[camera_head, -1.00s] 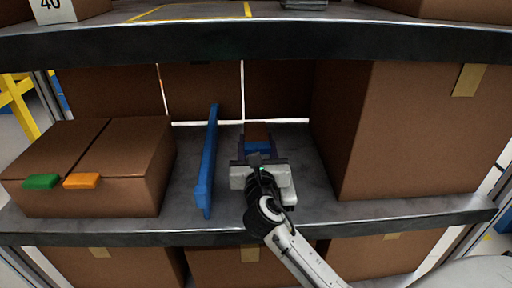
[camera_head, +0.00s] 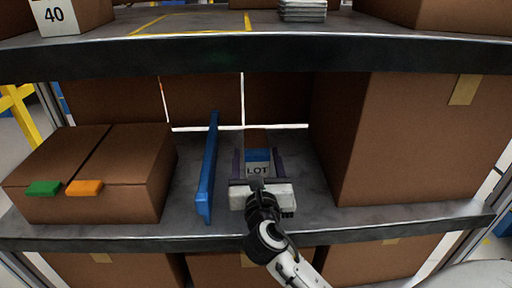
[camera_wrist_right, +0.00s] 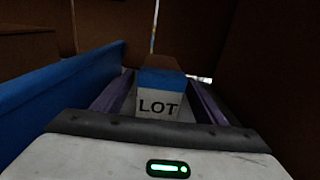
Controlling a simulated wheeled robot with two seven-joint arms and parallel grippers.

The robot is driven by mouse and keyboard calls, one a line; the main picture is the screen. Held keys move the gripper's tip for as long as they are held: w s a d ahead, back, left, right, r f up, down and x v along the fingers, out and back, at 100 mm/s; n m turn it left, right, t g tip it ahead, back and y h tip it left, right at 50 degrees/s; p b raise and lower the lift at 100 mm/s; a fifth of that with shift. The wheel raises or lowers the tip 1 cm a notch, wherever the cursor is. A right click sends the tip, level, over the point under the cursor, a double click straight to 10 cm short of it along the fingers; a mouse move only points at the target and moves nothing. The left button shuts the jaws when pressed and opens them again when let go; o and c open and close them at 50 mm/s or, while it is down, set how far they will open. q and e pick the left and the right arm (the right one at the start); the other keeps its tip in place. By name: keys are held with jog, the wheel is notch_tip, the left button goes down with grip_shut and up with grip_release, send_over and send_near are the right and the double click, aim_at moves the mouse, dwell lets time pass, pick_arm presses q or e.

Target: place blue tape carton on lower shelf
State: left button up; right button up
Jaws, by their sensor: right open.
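The blue tape carton (camera_head: 257,157) is a small brown box with a blue band and a white label reading LOT. It stands on the lower shelf (camera_head: 325,218), right of a blue divider. My right gripper (camera_head: 258,165) is open, with its two purple fingers on either side of the carton. In the right wrist view the carton (camera_wrist_right: 159,94) sits between the open fingers (camera_wrist_right: 158,98), and narrow gaps show beside it. My left gripper is not in view.
The blue divider (camera_head: 208,170) stands close on the left. A large brown box (camera_head: 405,140) stands on the right. A flat brown box (camera_head: 90,170) with green and orange tabs is at far left. The upper shelf's edge (camera_head: 250,55) crosses above.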

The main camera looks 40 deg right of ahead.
jog(key=p+v, duration=0.1)
jog(key=v, duration=0.6)
jog(key=shift+s+a, duration=0.1)
jog(key=shift+s, duration=0.1)
jog(key=shift+s+a, duration=0.15)
jog(key=shift+s, duration=0.1)
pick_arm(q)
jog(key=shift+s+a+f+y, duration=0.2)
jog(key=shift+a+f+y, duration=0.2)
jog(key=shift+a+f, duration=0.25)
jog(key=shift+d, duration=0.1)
